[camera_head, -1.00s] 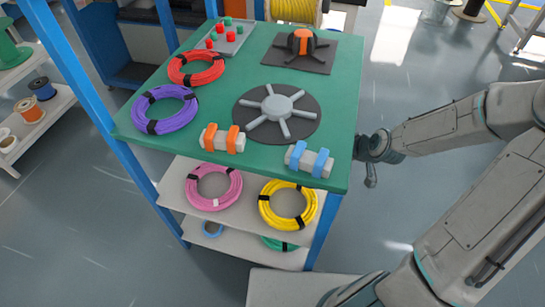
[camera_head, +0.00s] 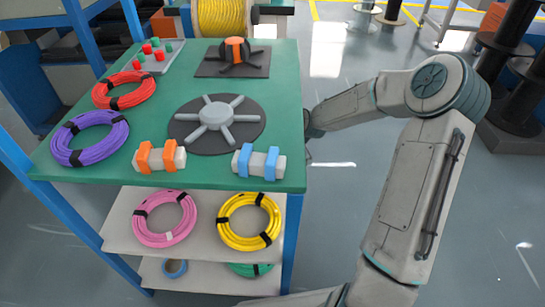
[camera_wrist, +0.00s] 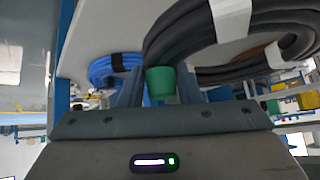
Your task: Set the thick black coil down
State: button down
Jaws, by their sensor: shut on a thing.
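The thick black coil (camera_wrist: 285,28), with white bands, fills the upper right of the wrist view. My gripper (camera_wrist: 160,88) is at its left end with the fingers close to it. A green cylindrical piece (camera_wrist: 160,80) sits between the fingers, against the coil's lower edge; whether it is part of the coil I cannot tell. The gripper is shut, and the coil appears held in it, though the contact is partly hidden. In the head view my arm reaches down past the table's right edge, where the gripper and the black coil are hidden.
The green table (camera_head: 290,90) holds a red coil (camera_head: 124,90), a purple coil (camera_head: 90,138) and a dark disc with grey spokes (camera_head: 247,132). Pink (camera_head: 164,218) and yellow coils (camera_head: 249,221) are on the shelf below. A blue coil (camera_wrist: 112,66) shows in the wrist view.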

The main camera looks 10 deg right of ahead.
jog(key=shift+w+f, duration=0.2)
notch_tip(320, 180, down, 4)
jog(key=shift+b, duration=1.1)
jog(key=c, duration=1)
grip_release()
jog(key=shift+c, duration=0.2)
jog(key=shift+s+r, duration=0.1)
jog(key=p+v, duration=0.6)
jog(key=v, duration=0.6)
